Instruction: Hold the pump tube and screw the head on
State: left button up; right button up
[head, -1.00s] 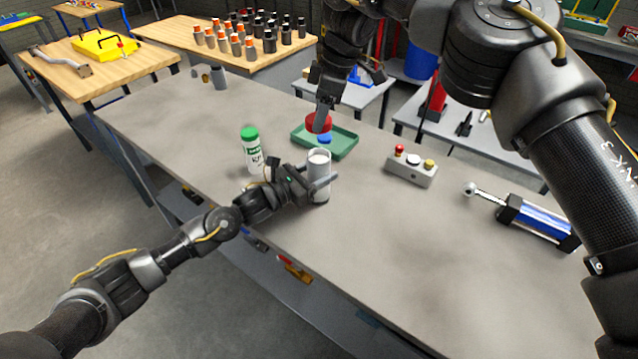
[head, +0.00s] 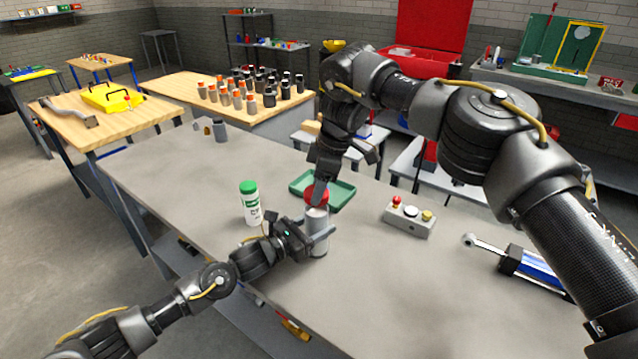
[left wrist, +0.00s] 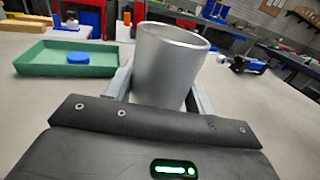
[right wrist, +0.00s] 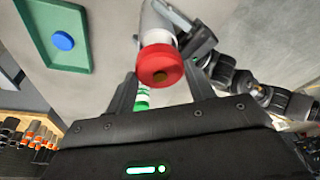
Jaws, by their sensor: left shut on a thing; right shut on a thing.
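The grey metal pump tube (head: 317,244) stands upright near the table's front edge. My left gripper (head: 318,237) is shut around its side. In the left wrist view the tube (left wrist: 168,70) shows an open rim with nothing seated on it. My right gripper (head: 319,190) points down, shut on the red pump head (head: 316,198), which appears directly over the tube. The right wrist view shows the red head (right wrist: 158,62) with a brown centre, overlapping the tube (right wrist: 154,22). The size of the gap between head and tube is hard to tell.
A green tray (head: 345,198) lies behind the tube, with a blue cap (left wrist: 78,58) in it. A white bottle with a green lid (head: 250,205) stands left. A button box (head: 409,217) and a blue cylinder (head: 535,268) lie right. The table's front right is clear.

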jog(key=shift+f, duration=0.9)
jog(key=shift+f, duration=0.55)
jog(key=shift+s+f+m, duration=0.1)
jog(key=shift+m, duration=0.2)
jog(key=m, duration=0.2)
jog(key=m+t, duration=0.1)
jog(key=m, duration=0.2)
jog(key=shift+s+a+t+h, duration=0.1)
jog(key=shift+t+h, duration=0.2)
jog(key=shift+h, duration=0.1)
jog(key=m+t, duration=0.1)
jog(key=m, duration=0.3)
jog(key=shift+m+h, duration=0.4)
jog(key=m, duration=0.3)
jog(key=m+h, duration=0.1)
jog(key=shift+a, duration=0.25)
jog(key=m+h, duration=0.1)
jog(key=m, duration=0.4)
